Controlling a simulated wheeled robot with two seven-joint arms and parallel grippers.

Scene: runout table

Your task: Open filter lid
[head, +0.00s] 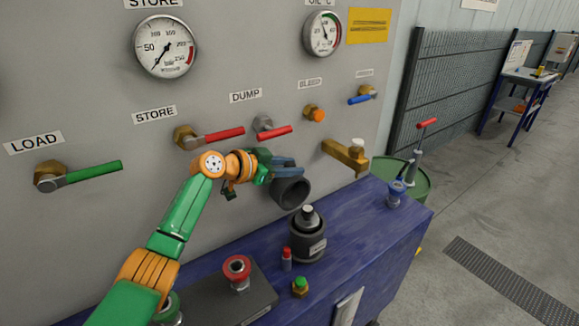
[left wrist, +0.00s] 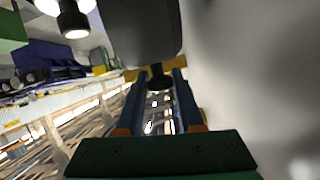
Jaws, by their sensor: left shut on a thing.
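The filter body (head: 305,244) is a dark grey upright cylinder with a pale label, standing on the blue bench. A narrower dark piece with a light top rises from its open top. The filter lid (head: 291,195), a dark grey hollow cap, is off the body, tilted above and slightly left of it, its open end facing down and right. My left gripper (head: 284,168) is at the lid's upper side. In the left wrist view, the blue fingers close on a small black knob (left wrist: 160,80) joined to the large grey lid (left wrist: 140,35). My right gripper is out of view.
Behind stands a grey panel (head: 90,110) with gauges and lever valves. A brass tap (head: 345,155) juts out to the right. On the blue bench (head: 365,215) are a red button (head: 237,270), a small red-capped bottle (head: 286,260) and a green-topped fitting (head: 300,287).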

